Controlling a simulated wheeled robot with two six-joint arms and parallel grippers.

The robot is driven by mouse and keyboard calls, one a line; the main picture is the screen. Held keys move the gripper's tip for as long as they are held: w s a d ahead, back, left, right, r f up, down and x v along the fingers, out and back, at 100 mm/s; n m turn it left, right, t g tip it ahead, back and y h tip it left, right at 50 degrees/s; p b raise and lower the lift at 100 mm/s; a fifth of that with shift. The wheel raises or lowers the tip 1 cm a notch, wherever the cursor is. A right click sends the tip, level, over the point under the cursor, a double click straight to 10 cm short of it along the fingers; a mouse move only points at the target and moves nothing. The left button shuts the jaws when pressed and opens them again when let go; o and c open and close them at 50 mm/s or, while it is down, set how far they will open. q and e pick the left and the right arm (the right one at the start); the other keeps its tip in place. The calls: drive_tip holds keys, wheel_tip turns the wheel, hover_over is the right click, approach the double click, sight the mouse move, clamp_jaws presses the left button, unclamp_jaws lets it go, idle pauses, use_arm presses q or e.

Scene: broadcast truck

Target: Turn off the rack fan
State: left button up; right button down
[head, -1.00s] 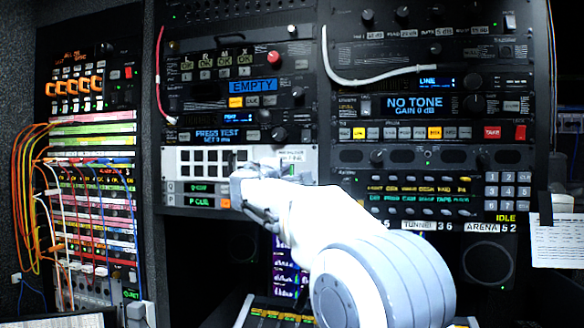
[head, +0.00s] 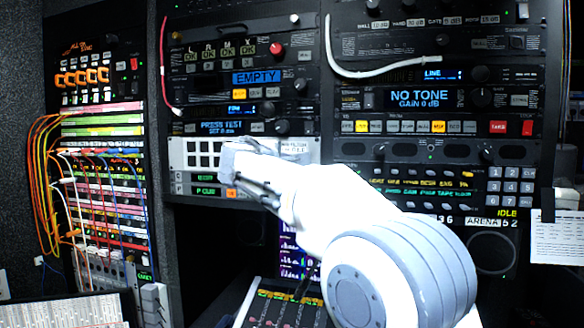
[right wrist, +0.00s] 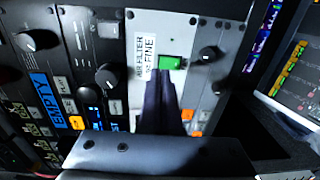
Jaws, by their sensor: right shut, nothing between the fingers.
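The pale rack panel (head: 178,148) with dark square slots is in the middle rack in the head view. In the right wrist view it carries a white label reading AIR FILTER FINE (right wrist: 145,58) and, beside it, a green switch (right wrist: 171,62). My right gripper (right wrist: 164,76) is shut and empty, its dark fingertips right at the lower edge of the green switch. I cannot tell whether they touch. In the head view my right wrist covers the middle of the panel, and the switch is hidden. My left gripper is not in view.
Dark knobs (right wrist: 107,76) and buttons sit close beside the panel in the right wrist view. A green-lit row and an orange button (head: 231,193) are just below the slots. A patch bay with orange cables (head: 50,150) stands at left. A mixing desk (head: 285,310) lies below.

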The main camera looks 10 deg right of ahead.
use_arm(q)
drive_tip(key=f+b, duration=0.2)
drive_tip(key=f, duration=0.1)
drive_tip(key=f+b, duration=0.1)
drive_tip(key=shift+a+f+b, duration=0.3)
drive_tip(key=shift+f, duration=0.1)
use_arm(e)
drive_tip(key=v, duration=0.9)
drive_tip(key=shift+a, duration=0.35)
drive_tip(key=shift+s, duration=0.1)
